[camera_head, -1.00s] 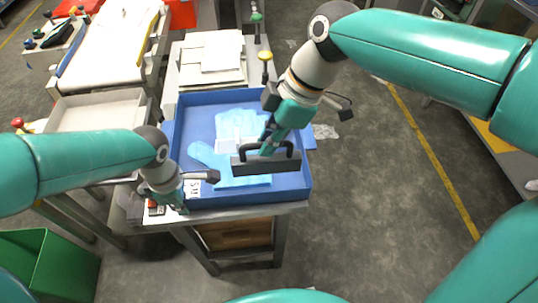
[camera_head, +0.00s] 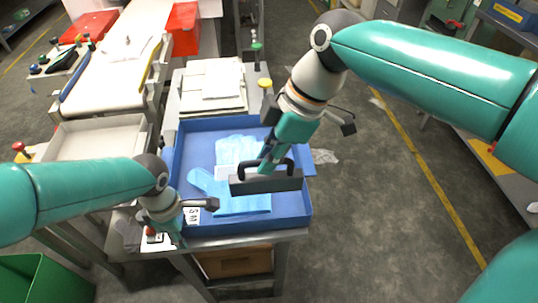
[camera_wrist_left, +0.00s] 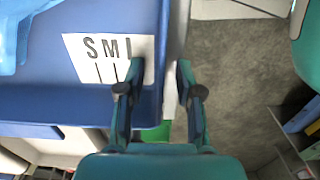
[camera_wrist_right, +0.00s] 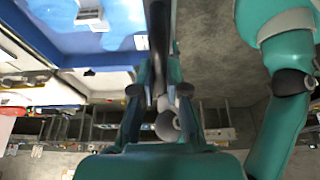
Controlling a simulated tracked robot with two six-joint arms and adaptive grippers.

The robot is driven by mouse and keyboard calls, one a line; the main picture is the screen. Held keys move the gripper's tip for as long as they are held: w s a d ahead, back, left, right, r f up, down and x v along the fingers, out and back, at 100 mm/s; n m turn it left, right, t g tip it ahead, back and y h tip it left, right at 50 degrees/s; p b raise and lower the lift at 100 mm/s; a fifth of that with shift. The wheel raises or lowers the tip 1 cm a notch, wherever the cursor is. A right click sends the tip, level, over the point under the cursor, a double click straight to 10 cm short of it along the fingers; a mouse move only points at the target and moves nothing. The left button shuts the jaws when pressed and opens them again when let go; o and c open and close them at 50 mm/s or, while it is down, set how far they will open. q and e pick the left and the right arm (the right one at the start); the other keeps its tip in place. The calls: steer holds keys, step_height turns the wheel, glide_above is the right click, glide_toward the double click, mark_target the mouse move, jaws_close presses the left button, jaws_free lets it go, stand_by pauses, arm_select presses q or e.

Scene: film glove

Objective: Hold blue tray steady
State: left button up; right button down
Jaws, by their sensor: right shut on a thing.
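The blue tray (camera_head: 250,224) stands on the metal table, with pale blue film gloves (camera_head: 235,205) lying flat inside. My left gripper (camera_head: 188,224) is at the tray's front left corner. In the left wrist view its fingers (camera_wrist_left: 159,72) are apart, one on each side of the tray's side wall (camera_wrist_left: 166,30); contact cannot be made out. A white card with letters (camera_wrist_left: 108,58) lies beside one finger. My right gripper (camera_head: 268,166) is shut on the black handle of a grey bar tool (camera_head: 264,185), over the gloves. The handle also shows in the right wrist view (camera_wrist_right: 158,35).
White sheets (camera_head: 214,78) lie behind the tray. An empty pale tray (camera_head: 98,140) and a conveyor (camera_head: 115,45) are at the left. A green bin (camera_head: 50,280) stands front left. Open floor (camera_head: 385,215) lies to the right.

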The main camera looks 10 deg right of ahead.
arm_select(q)
steer(key=shift+r, duration=0.1)
step_height(320, 180, up, 12)
steer(key=shift+f, duration=0.15)
stand_by(0.5)
